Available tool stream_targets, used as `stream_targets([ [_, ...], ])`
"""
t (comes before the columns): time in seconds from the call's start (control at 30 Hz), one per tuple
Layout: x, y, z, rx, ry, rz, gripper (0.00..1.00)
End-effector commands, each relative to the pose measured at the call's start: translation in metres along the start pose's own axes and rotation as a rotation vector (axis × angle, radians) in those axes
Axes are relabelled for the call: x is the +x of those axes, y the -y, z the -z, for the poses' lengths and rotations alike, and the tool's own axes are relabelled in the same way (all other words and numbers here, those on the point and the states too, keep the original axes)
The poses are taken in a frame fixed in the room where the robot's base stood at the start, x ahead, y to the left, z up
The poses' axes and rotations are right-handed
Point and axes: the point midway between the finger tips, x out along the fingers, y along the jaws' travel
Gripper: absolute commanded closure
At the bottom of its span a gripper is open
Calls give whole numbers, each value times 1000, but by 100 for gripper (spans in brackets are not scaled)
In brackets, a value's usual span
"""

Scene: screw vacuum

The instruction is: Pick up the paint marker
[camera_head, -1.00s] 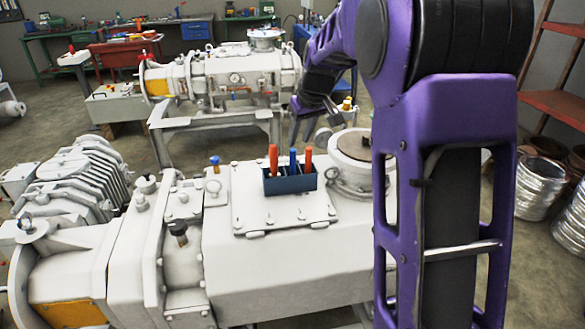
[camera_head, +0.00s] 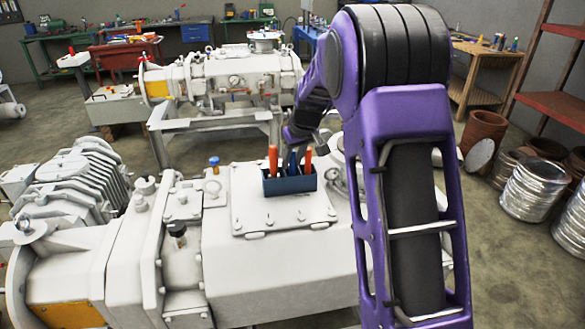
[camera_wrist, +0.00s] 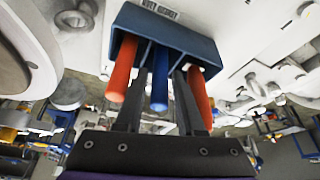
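A dark blue holder (camera_head: 289,182) stands on the flat top plate of the white machine. It holds three upright sticks: an orange-red one (camera_head: 273,158) at left, a blue one in the middle, and another orange-red one (camera_head: 308,160) at right. I cannot tell from markings which is the paint marker. In the wrist view the blue stick (camera_wrist: 160,90) lies between the fingers of my gripper (camera_wrist: 161,78). The fingers are open, apart from each other, one on each side of it. The orange-red sticks (camera_wrist: 122,70) and (camera_wrist: 199,95) are outside the fingers. In the head view my gripper partly hides the blue stick.
The white machine (camera_head: 260,265) fills the foreground. A blue-topped fitting (camera_head: 214,163) and a ring bolt stand left of the holder. A round flange (camera_head: 338,150) is close to its right, partly behind my arm. A second machine (camera_head: 225,75) stands behind.

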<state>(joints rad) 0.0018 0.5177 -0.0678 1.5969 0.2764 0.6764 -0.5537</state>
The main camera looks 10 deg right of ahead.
Motion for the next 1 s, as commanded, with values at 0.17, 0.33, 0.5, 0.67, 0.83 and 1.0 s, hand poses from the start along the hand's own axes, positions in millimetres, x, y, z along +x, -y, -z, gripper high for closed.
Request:
stream_targets([
  [0.17,0,0,0,0,0,0,90],
  [0.33,0,0,0,0,0,0,100],
  [0.5,0,0,0,0,0,0,100],
  [0.67,-8,0,4,0,-2,0,100],
  [0.83,-36,0,16,-1,-4,-2,100],
  [1.0,-68,0,29,0,-4,-1,100],
])
